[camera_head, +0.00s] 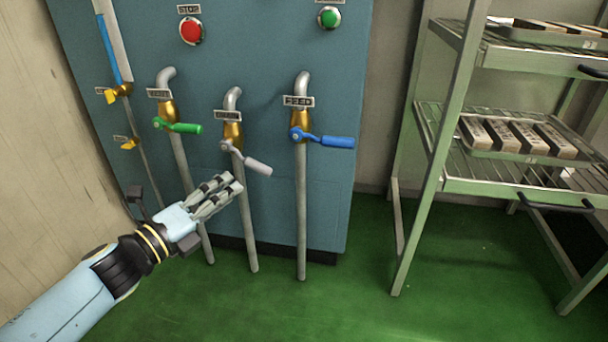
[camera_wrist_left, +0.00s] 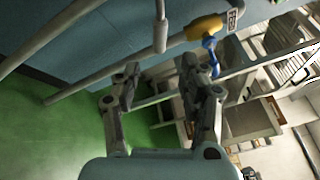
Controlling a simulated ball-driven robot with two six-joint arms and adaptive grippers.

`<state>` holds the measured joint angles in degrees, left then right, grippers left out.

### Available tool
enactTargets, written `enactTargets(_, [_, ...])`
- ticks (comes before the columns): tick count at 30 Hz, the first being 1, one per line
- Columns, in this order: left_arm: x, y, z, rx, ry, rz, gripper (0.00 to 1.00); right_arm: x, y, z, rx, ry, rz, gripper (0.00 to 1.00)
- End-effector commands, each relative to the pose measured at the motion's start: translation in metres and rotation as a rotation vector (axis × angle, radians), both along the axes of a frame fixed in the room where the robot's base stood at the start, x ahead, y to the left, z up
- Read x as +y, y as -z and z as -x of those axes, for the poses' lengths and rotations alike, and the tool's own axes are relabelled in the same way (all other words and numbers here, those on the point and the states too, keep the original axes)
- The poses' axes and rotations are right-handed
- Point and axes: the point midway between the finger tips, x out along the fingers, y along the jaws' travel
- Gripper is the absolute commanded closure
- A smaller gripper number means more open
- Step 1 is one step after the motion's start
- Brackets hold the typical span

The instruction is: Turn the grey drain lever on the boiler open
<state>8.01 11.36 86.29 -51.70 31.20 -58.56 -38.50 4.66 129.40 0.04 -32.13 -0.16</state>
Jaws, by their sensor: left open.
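The grey drain lever (camera_head: 256,164) is on the middle of three pipes on the blue boiler (camera_head: 240,60), below a brass valve body (camera_head: 233,132). Its handle points right and slightly down, across the pipe. My left gripper (camera_head: 233,184) is just below and left of the handle, apart from it, with its fingers pointing up and right. In the left wrist view the gripper (camera_wrist_left: 163,82) is open with nothing between its fingers. A grey handle, probably the grey lever (camera_wrist_left: 160,32), shows beyond the fingers at the top. My right gripper is in neither view.
A green lever (camera_head: 184,127) is on the left pipe and a blue lever (camera_head: 330,141) on the right pipe. A green rack (camera_head: 455,180) with trays stands at right. The green floor (camera_head: 340,300) in front is clear.

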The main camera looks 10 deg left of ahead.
Motion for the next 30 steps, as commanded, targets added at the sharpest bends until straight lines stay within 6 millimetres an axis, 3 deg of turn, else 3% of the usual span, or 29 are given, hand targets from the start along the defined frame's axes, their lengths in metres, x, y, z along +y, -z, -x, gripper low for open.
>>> enactTargets(16, [-0.041,0.003,-0.081,0.003,-0.003,0.004,0.57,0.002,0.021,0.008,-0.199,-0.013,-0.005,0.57])
enactTargets(21, [-0.046,0.002,-0.093,0.004,-0.002,0.003,0.57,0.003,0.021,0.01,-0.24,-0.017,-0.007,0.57])
enactTargets(30, [-0.047,0.001,-0.095,0.004,-0.002,0.003,0.58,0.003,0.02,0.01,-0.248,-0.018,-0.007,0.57])
